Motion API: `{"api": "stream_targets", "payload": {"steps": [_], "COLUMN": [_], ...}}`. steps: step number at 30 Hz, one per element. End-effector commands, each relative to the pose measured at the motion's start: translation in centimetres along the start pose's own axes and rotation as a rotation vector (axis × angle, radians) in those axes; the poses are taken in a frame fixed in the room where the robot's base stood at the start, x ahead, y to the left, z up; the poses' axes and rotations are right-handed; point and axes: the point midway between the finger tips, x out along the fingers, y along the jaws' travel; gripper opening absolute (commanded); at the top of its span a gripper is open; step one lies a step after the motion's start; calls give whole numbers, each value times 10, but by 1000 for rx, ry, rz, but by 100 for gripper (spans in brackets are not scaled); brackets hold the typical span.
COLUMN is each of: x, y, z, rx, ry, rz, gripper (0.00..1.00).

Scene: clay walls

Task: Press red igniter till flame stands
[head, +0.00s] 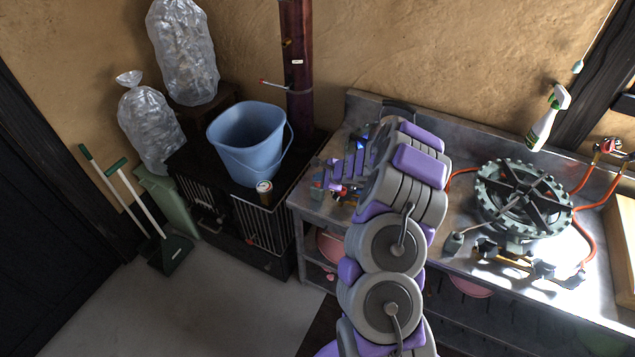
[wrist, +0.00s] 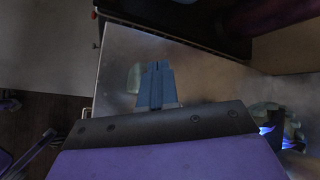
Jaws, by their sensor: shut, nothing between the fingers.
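My gripper (wrist: 157,68) is shut and empty, its blue-grey fingers together over the left end of the metal counter. In the head view my gripper (head: 317,188) is small and partly confused with the parts around it. A small red part (head: 337,188) shows just right of the fingertips; I cannot tell if it is the igniter. In the wrist view a grey-green burner part (wrist: 275,112) with bright blue streaks lies right of the fingers. I cannot tell whether the streaks are flame. My arm hides much of this area in the head view.
A large ring burner (head: 522,198) with orange hoses (head: 583,230) stands on the counter (head: 465,262) at right. Left of the counter, a black stove (head: 268,232) carries a blue bucket (head: 246,140) and a can (head: 265,193).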

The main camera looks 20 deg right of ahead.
Motion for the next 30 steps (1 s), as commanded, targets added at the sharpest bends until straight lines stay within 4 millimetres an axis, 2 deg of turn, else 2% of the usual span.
{"api": "stream_targets", "payload": {"steps": [13, 30], "x": [-5, -41], "y": [-4, -30], "z": [4, 30], "rx": [-2, -1], "ry": [0, 0], "rz": [0, 0], "gripper": [0, 0]}}
